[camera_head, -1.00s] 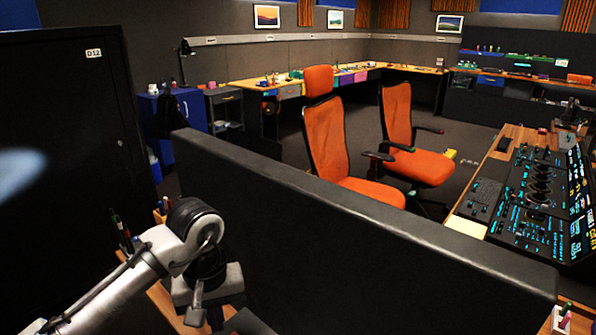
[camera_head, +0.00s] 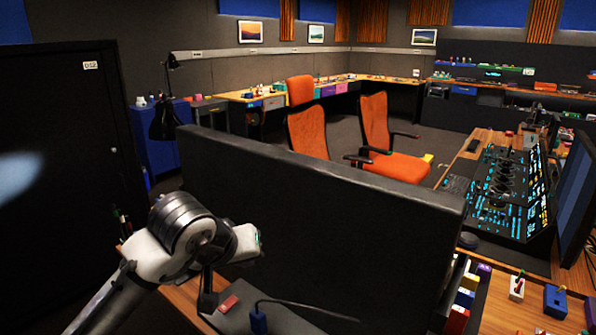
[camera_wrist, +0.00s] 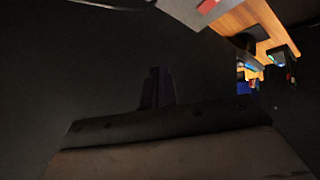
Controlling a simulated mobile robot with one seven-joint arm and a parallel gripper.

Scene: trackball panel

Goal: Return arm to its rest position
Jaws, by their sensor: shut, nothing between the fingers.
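My arm (camera_head: 165,255) reaches in from the bottom left of the head view, bent at a thick grey joint. Its far end points right, in front of the back of a large dark monitor. My gripper's fingers (camera_wrist: 157,88) show dark and close together in the middle of the wrist view, with nothing between them. A plain dark surface fills most of the view behind them. I cannot tell how far off it is. The fingers are not clear in the head view.
The dark monitor (camera_head: 320,215) stands on a wooden desk close to my arm. A grey panel (camera_head: 275,322) with a red piece and a blue plug lies below. A lit console (camera_head: 515,190) is at right. A black cabinet (camera_head: 70,190) stands left; orange chairs (camera_head: 375,125) are beyond.

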